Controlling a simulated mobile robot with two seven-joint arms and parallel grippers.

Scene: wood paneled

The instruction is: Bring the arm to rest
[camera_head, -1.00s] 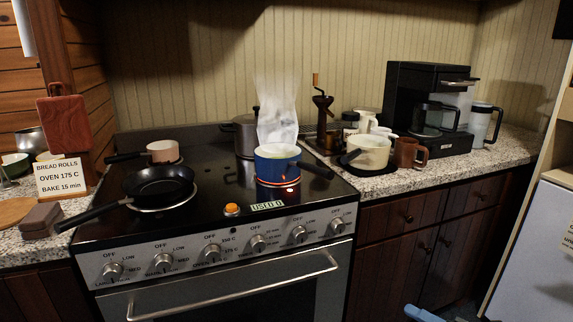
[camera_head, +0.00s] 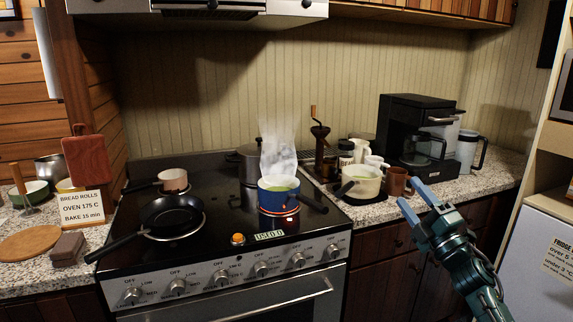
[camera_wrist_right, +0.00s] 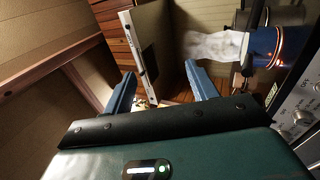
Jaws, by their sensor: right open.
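My right gripper (camera_head: 422,204) is raised at the lower right of the head view, in front of the cabinets beside the stove. Its two blue fingers are apart with nothing between them. They also show spread and empty in the right wrist view (camera_wrist_right: 160,90). My left gripper is in neither view.
A blue pot (camera_head: 277,197) steams on a glowing burner of the stove (camera_head: 215,232). A black frying pan (camera_head: 170,215) stands to its left. A cream pot (camera_head: 362,186), brown mug (camera_head: 396,182) and coffee machine (camera_head: 415,130) stand on the right counter. A fridge (camera_head: 535,250) is at right.

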